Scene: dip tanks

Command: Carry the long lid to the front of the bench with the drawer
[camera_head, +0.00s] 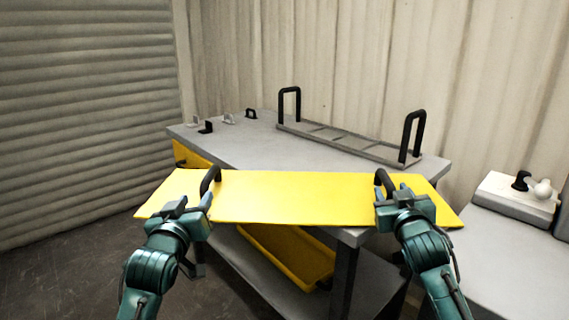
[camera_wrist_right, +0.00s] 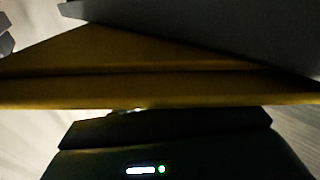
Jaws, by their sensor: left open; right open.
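The long lid (camera_head: 290,198) is a flat yellow board with two black handles, lying level across the front of the grey bench (camera_head: 240,148). I cannot tell whether it rests on the bench. My left gripper (camera_head: 208,197) is open at the left handle (camera_head: 213,178). My right gripper (camera_head: 385,194) is open at the right handle (camera_head: 382,179). The fingers partly hide both handles' lower ends. In the right wrist view a dim yellow band, apparently the lid (camera_wrist_right: 150,85), crosses the picture. A yellow panel (camera_head: 188,155) shows at the bench's left end, possibly the drawer.
A grey rack with two tall black handles (camera_head: 345,144) stands along the bench's back. Small hooks and brackets (camera_head: 206,127) sit at its far left. A yellow bin (camera_head: 285,262) is under the bench. A grey surface with a white box (camera_head: 515,192) stands right.

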